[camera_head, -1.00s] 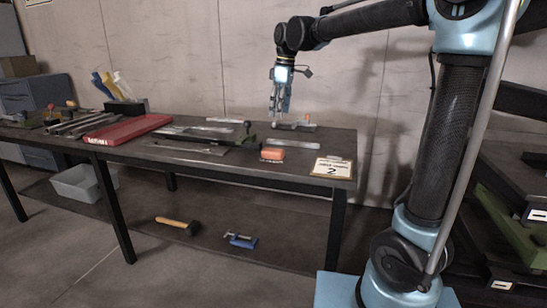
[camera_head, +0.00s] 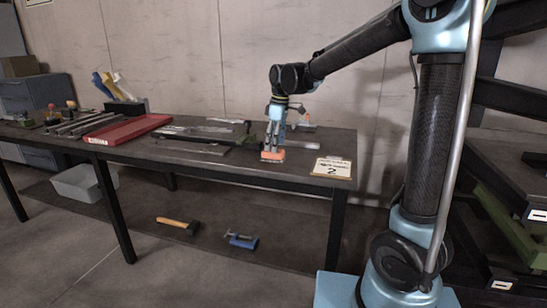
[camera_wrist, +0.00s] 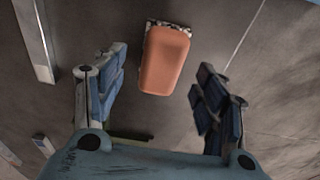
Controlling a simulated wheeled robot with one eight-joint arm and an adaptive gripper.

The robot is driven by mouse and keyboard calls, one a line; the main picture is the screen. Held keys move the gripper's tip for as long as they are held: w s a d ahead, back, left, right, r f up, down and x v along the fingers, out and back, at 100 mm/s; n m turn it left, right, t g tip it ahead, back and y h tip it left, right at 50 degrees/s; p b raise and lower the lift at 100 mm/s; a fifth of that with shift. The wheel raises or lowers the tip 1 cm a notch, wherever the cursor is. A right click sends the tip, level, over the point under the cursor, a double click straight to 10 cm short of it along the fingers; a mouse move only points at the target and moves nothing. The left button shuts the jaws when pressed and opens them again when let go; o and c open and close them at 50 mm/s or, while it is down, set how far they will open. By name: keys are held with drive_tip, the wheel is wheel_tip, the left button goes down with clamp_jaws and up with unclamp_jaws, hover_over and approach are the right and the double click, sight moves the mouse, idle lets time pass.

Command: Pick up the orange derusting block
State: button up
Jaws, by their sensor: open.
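The orange derusting block (camera_head: 272,156) lies on the dark table near its front edge, left of the sign with the number 2. In the wrist view the block (camera_wrist: 165,60) is an orange rounded slab over a pale, rough base, lying between the lines of the two fingers and ahead of them. My gripper (camera_head: 274,140) points down right above the block in the head view, hiding part of its top. In the wrist view my gripper (camera_wrist: 162,95) is open, with blue padded fingers on both sides and nothing held between them.
The number 2 sign (camera_head: 332,167) stands close on the right. Metal bars and tools (camera_head: 195,135) lie to the left, with a red tray (camera_head: 130,129) beyond them. A metal bar (camera_wrist: 36,40) shows at the left in the wrist view.

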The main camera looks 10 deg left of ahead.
sight(273, 154)
drive_tip(key=shift+a+f, duration=0.2)
drive_tip(key=shift+f, duration=0.75)
drive_tip(key=shift+a+f, duration=0.15)
drive_tip(key=shift+f, duration=0.75)
drive_tip(key=shift+f, duration=0.25)
drive_tip(key=c, duration=1.1)
